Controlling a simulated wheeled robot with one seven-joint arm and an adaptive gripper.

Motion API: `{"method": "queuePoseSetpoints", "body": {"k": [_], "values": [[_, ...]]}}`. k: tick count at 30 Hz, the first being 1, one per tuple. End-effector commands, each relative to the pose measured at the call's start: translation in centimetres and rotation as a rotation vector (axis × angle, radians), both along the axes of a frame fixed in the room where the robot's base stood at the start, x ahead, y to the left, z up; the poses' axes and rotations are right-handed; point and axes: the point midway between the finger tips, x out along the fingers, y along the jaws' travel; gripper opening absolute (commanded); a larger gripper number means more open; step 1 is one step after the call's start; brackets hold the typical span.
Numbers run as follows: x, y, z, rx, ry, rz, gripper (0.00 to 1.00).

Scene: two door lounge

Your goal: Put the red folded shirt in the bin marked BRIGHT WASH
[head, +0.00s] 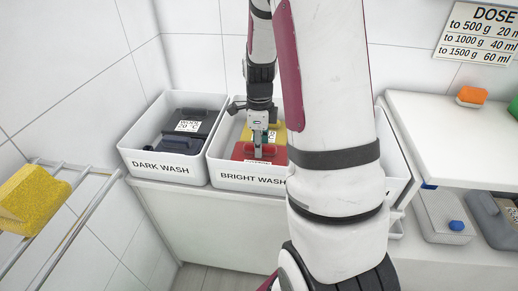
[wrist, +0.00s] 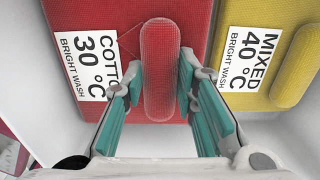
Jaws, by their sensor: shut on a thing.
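The red folded shirt (head: 242,152) is within the bin marked BRIGHT WASH (head: 232,177) in the head view. In the wrist view the red folded shirt (wrist: 185,32) has a raised ridge and a tag reading 30 °C BRIGHT WASH. My gripper (head: 258,154) points down into the bin, its fingers closed on both sides of that ridge. In the wrist view my gripper (wrist: 161,88) shows its teal fingers against the ridge. Whether the shirt rests on the bin floor is hard to tell. My arm hides the bin's right part.
A yellow folded item (wrist: 257,22) tagged MIXED 40 °C lies beside the shirt in the same bin. The DARK WASH bin (head: 135,164) on the left holds dark items (head: 208,121). A rack (head: 85,200) with a yellow item (head: 30,200) stands left. A white shelf (head: 440,125) is right.

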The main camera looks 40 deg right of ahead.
Motion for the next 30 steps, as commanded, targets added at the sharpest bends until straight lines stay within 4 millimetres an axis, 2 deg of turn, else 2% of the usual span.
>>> {"method": "queuePoseSetpoints", "body": {"k": [3, 14, 15, 17, 26, 30], "values": [[0.0, 0.0, -1.0, 0.0, 0.0, -0.001, 0.0], [0.0, 0.0, -1.4, -0.001, -0.001, 0.0, 0.0], [0.0, 0.0, -1.3, -0.001, -0.001, 0.0, 0.35], [0.0, 0.0, -1.3, -0.001, -0.001, 0.0, 0.46], [0.0, 0.0, -1.2, -0.001, -0.001, 0.0, 0.46], [0.0, 0.0, -0.2, -0.002, -0.003, 0.0, 0.46]]}}
